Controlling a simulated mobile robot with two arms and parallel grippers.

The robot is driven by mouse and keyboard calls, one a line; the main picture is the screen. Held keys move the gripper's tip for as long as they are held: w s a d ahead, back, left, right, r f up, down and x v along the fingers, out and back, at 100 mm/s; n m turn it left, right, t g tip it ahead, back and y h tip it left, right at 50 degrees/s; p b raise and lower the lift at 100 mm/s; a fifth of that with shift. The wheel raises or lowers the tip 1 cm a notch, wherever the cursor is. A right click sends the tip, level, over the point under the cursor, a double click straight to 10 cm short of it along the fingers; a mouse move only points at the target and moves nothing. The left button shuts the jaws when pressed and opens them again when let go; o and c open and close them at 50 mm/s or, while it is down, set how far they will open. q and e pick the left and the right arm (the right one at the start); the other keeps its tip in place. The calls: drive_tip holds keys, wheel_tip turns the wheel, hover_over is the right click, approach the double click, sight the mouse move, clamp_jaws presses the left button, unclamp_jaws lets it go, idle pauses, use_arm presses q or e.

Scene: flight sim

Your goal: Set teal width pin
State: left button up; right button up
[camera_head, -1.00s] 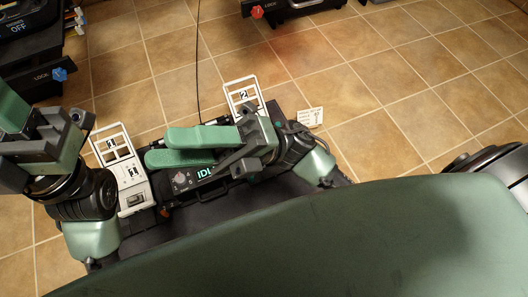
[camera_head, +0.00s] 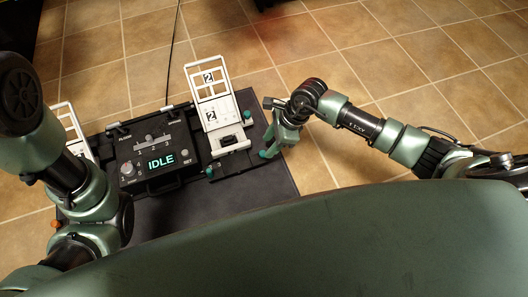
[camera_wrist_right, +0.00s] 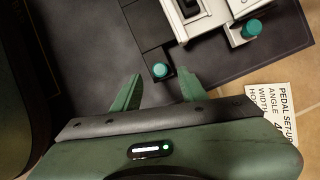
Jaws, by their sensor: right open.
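One teal pin (camera_head: 265,154) stands on the dark platform, to the right of the front end of the number 2 pedal. In the right wrist view this pin (camera_wrist_right: 160,70) shows just beyond and between my fingertips. A second teal pin (camera_wrist_right: 251,28) stands beside the white pedal base (camera_wrist_right: 190,12). Which pin is for width I cannot read. My right gripper (camera_head: 276,143) is open and empty over the platform's right edge; its two green fingers (camera_wrist_right: 157,84) are spread. Another teal knob (camera_head: 210,170) sits left of the pedal base. My left arm crosses the left side; its gripper is out of view.
A dark control box (camera_head: 150,143) reading IDLE stands left of the white number 2 pedal (camera_head: 210,95). Another white pedal (camera_head: 70,128) is partly behind my left arm. A "PEDAL SET-UP" card (camera_wrist_right: 270,112) lies on the tiled floor beside the platform (camera_head: 240,190).

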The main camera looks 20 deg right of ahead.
sight(262, 153)
drive_tip(key=b+x, duration=0.2)
drive_tip(key=x, duration=0.2)
drive_tip(key=shift+a+f, duration=0.2)
drive_tip(key=shift+f, duration=0.1)
clamp_jaws()
idle(1.1)
